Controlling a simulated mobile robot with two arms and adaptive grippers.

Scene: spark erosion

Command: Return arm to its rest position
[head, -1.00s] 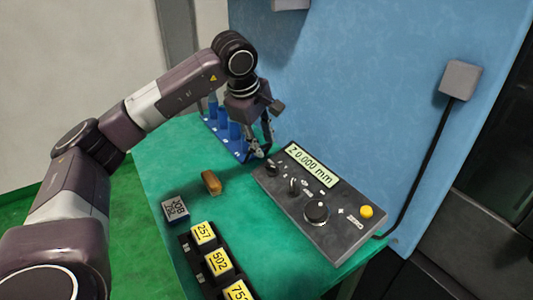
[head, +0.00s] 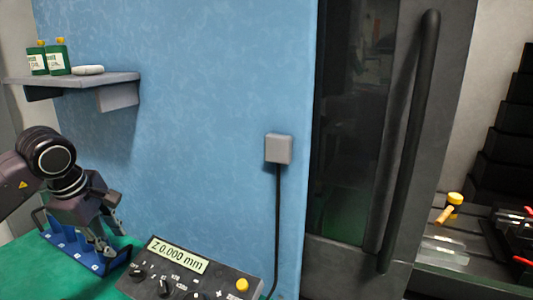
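My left arm comes in from the left edge in the head view. Its gripper (head: 112,243) points down at the right end of the blue rack (head: 62,240), on the green table (head: 30,270). Its two fingers look apart, with nothing visible between them. I cannot tell whether the fingertips touch the rack. The gripper and wrist hide part of the rack. My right arm and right gripper are not in view.
A control box (head: 205,277) reading Z 0.000 mm stands right of the gripper. A blue wall (head: 200,130) rises behind. A shelf (head: 75,80) holds green bottles (head: 58,57). A grey wall box (head: 278,149) has a hanging cable. A dark door (head: 400,150) is at right.

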